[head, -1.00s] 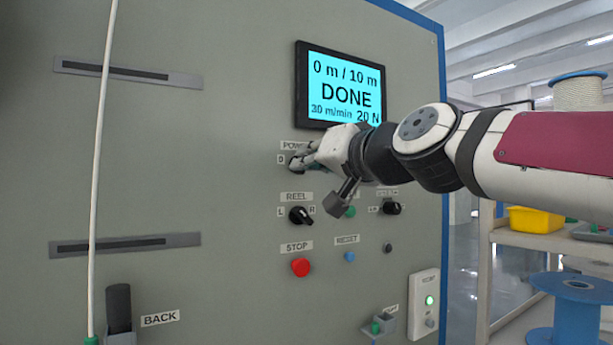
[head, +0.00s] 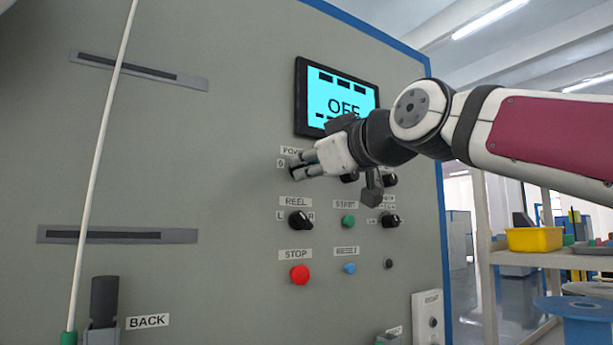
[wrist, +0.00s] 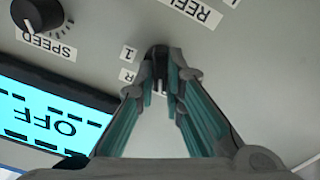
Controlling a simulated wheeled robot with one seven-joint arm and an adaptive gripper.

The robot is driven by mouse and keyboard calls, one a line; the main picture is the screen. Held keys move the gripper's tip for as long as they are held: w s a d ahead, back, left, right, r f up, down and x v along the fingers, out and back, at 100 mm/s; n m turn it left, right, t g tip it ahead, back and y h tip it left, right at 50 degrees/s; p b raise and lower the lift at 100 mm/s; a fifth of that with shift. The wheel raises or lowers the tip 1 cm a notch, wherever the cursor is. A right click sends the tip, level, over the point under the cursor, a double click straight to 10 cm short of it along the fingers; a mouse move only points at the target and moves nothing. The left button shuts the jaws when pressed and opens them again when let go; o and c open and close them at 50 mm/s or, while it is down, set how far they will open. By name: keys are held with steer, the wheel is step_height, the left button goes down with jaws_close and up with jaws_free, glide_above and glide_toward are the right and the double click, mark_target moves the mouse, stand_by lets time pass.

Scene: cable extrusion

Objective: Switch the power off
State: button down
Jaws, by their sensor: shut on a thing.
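The power switch knob (wrist: 160,53) is small and black and sits on the grey panel under the POWER label (head: 292,150). My gripper (wrist: 160,82) is shut on this knob, with a finger on either side of it. In the head view my gripper (head: 298,168) reaches in from the right and its fingers largely hide the knob. The screen (head: 337,98) above reads OFF on light blue, and its lower right corner is covered by my gripper. The screen also shows upside down in the wrist view (wrist: 50,115).
Below are the REEL knob (head: 300,221), green START button (head: 348,221), red STOP button (head: 300,275) and blue RESET button (head: 349,268). A white cable (head: 101,170) runs down the left. A shelf with a yellow bin (head: 535,239) stands at right.

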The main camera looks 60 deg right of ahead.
steer(key=shift+a+n+b, duration=0.1)
steer(key=shift+n+b, duration=0.55)
steer(key=shift+n, duration=1.35)
steer(key=c, duration=1.7)
jaws_free()
steer(key=v, duration=1.2)
